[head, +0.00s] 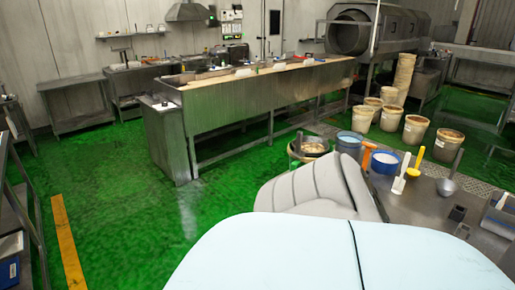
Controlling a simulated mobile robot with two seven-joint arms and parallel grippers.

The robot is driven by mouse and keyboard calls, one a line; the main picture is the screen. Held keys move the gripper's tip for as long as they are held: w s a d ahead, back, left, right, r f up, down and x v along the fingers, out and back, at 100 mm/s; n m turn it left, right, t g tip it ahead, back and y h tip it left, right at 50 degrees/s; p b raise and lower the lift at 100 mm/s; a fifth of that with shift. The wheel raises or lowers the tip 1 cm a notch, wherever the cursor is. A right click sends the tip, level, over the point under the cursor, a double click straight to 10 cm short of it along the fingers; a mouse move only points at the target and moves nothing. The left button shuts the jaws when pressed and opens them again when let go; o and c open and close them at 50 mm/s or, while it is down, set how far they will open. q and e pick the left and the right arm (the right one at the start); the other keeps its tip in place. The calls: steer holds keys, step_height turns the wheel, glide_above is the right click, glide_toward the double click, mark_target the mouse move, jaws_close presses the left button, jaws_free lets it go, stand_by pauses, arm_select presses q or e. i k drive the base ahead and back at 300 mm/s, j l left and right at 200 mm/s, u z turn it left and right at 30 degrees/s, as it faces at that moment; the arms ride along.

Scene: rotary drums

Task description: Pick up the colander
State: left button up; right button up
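I cannot pick out a colander for certain. A grey metal bowl-shaped utensil with a long handle (447,186) stands on the metal table (412,210) at the right; it is too small to tell whether it has holes. Beside it on the same table are a white scoop (398,186) and a yellow-handled scoop (414,168). Neither of my grippers shows in the head view. A large pale grey ribbed shape hides the table's left part.
A blue-topped tub (384,160) and an orange item (368,155) are near the table's far edge. Several buckets (415,130) stand on the floor beyond. A long steel trough (260,95) crosses the middle. Green floor (120,190) is open at left.

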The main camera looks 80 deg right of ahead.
mark_target(312, 146)
steer(key=z, duration=3)
